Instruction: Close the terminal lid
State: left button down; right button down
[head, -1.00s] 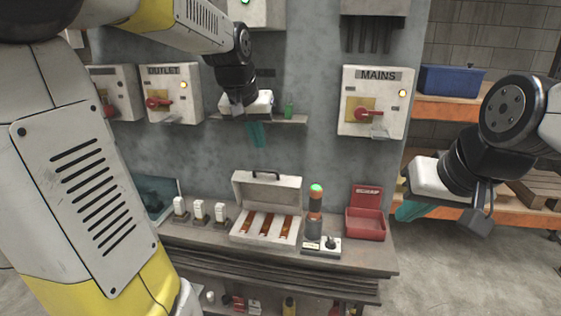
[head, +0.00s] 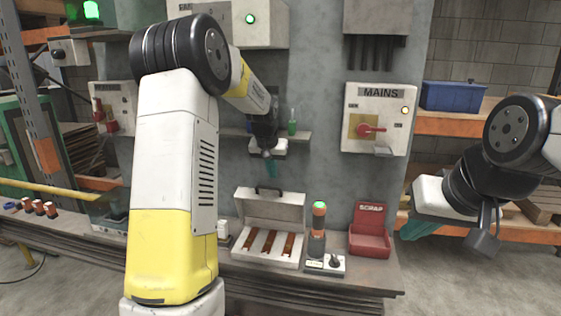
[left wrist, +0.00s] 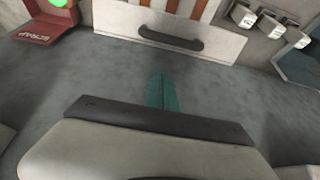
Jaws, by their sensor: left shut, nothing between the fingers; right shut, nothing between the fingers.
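The terminal box (head: 236,250) is a pale case on the bench with copper-coloured bars inside. Its lid (head: 291,208) stands open at the back, with a dark handle (head: 268,189) on its upper edge. My left gripper (head: 271,170) is shut and empty, with teal fingertips just above the handle, apart from it as far as I can tell. In the left wrist view the shut fingertips (left wrist: 162,92) point toward the handle (left wrist: 170,40) and the lid (left wrist: 218,38). My right gripper (head: 419,231) is shut and empty, off to the right, away from the box.
A signal post (head: 318,228) with a green top and a red scrap bin (head: 369,236) stand right of the box. A small shelf (head: 298,135) with a green bottle juts from the wall above the lid. The MAINS panel (head: 377,100) hangs at upper right.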

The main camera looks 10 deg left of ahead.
aim_at(270, 195)
pick_arm(q)
jog(key=s, duration=0.1)
jog(key=s+f, duration=0.1)
jog(key=shift+s+a+f, duration=0.1)
jog(key=shift+s+f, duration=0.05)
jog(key=shift+s, duration=0.15)
jog(key=shift+s+f, duration=0.1)
jog(key=shift+s, duration=0.35)
jog(key=shift+s, duration=0.15)
